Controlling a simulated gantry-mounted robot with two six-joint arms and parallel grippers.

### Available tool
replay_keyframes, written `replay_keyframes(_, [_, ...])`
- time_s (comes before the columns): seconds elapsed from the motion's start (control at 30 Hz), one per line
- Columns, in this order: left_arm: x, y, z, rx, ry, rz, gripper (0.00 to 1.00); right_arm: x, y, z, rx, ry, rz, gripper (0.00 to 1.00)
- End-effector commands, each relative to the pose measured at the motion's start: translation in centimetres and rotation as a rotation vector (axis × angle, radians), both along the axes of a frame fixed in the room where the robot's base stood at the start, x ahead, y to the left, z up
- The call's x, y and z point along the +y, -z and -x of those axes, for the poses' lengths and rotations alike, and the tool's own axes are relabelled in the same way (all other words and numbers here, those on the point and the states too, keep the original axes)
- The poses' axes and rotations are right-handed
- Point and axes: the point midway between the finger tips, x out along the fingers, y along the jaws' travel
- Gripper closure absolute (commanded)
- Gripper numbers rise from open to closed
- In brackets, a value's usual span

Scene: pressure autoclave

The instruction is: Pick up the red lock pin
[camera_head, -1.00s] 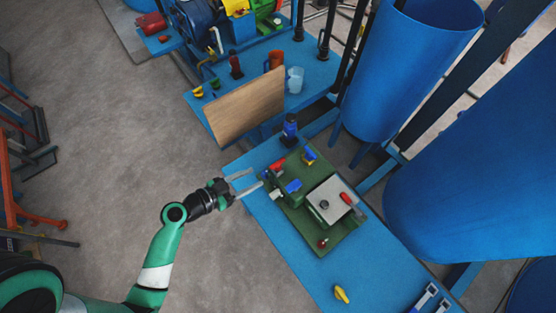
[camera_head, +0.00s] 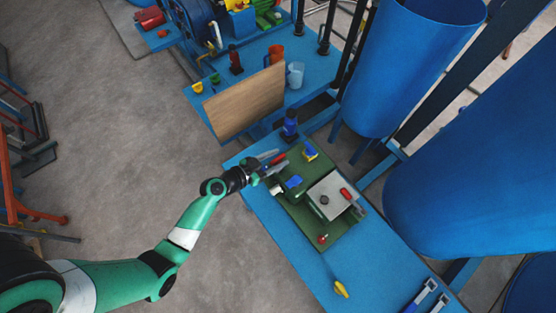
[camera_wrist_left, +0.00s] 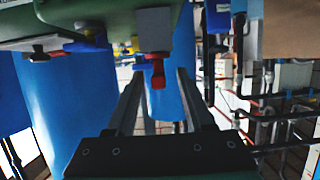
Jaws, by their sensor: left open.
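The red lock pin (camera_head: 279,158) is a small red piece at the upper-left end of the green fixture (camera_head: 312,228) on the blue table. My left gripper (camera_head: 272,162) is open, with its fingers at that end of the fixture, one on each side of the pin in the picture. In the left wrist view, a red piece (camera_wrist_left: 157,74), seemingly the pin, hangs from a grey block between the spread fingers (camera_wrist_left: 160,82). I see no clear contact, and part of the pin's surroundings is covered by the fingers. My right gripper is not in view.
The fixture also carries a grey plate (camera_head: 325,187) with a red handle (camera_head: 346,194), and a red knob (camera_head: 322,239). A dark blue bottle (camera_head: 290,126) stands close behind. A wooden board (camera_head: 244,104) rises beyond. The table's front part is mostly clear around a yellow piece (camera_head: 341,289).

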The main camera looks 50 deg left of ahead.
Motion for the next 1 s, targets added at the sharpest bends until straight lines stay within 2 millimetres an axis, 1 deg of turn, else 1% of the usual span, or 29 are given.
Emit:
replay_keyframes(0.03, [-0.09, 0.25, -0.44, 0.001, 0.001, 0.000, 0.47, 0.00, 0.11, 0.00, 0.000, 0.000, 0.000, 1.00])
replay_keyframes(0.1, [-0.08, 0.27, -0.70, 0.000, 0.000, 0.000, 0.47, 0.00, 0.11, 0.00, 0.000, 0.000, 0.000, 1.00])
replay_keyframes(0.27, [-0.06, 0.25, -0.66, 0.000, -0.001, 0.000, 0.47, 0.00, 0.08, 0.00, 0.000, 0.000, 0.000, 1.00])
replay_keyframes(0.37, [-0.05, 0.25, -0.64, 0.000, -0.001, 0.000, 0.64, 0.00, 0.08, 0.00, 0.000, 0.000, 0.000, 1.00])
replay_keyframes(0.4, [-0.05, 0.25, -0.64, 0.000, -0.001, 0.000, 0.71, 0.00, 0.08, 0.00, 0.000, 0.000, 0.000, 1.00])
replay_keyframes(0.57, [-0.05, 0.26, -0.62, 0.000, 0.000, 0.000, 1.00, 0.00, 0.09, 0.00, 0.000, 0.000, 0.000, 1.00])
replay_keyframes(1.0, [-0.05, 0.07, -0.62, 0.000, 0.000, 0.000, 1.00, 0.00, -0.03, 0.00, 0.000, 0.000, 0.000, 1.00])
